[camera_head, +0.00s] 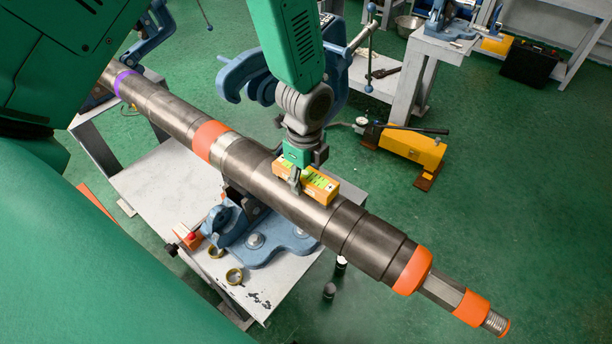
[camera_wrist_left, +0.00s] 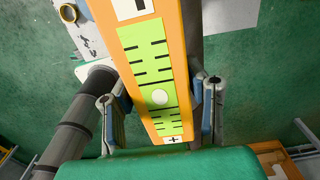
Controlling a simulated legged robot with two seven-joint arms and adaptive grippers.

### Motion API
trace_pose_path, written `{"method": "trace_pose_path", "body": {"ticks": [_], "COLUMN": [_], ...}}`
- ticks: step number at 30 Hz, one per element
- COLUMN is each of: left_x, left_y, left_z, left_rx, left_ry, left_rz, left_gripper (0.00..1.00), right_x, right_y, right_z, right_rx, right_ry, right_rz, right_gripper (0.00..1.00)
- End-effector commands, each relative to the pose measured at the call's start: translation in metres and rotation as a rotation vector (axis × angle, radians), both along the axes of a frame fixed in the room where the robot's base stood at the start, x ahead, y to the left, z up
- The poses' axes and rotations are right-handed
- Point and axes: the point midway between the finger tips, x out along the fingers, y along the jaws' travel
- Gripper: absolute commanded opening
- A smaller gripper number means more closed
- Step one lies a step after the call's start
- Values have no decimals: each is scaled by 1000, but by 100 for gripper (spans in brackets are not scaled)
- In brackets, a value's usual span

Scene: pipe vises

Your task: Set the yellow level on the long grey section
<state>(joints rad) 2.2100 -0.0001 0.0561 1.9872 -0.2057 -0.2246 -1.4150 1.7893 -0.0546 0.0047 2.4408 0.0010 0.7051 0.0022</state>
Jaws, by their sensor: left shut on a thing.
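The yellow level (camera_head: 321,188), orange-yellow with a bright green scale face, is held at the top side of the long grey section (camera_head: 262,181) of the pipe, roughly in line with it. My left gripper (camera_head: 296,177) is shut on the level from above. In the left wrist view the level (camera_wrist_left: 158,72) lies between the two fingers of the gripper (camera_wrist_left: 160,112), and a grey pipe (camera_wrist_left: 72,125) shows to its lower left. I cannot tell whether the level touches the pipe. My right gripper is not in view.
The pipe has orange bands (camera_head: 209,141) and a purple band (camera_head: 124,82). A blue vise (camera_head: 268,237) stands under it on a pale table (camera_head: 160,185). A yellow pump (camera_head: 412,148) sits on the green floor at right. Another bench (camera_head: 437,49) stands behind.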

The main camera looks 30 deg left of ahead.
Motion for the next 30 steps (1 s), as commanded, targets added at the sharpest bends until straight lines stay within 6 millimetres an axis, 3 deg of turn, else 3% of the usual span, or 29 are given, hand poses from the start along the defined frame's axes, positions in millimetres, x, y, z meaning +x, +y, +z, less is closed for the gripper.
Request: {"method": "trace_pose_path", "body": {"ticks": [24,25,26,27,30], "left_x": [0,0,0,0,0], "left_y": [0,0,0,0,0], "left_z": [-8,-7,-7,-7,-7], "left_rx": [0,0,0,0,0], "left_ry": [0,-1,-1,-1,0], "left_rz": [0,0,0,0,0], "left_gripper": [0,50,61,64,64], "right_x": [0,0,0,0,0], "right_y": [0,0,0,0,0], "right_z": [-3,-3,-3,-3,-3], "right_rx": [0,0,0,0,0], "right_ry": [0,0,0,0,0], "right_rz": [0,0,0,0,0], "right_gripper": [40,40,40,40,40]}}
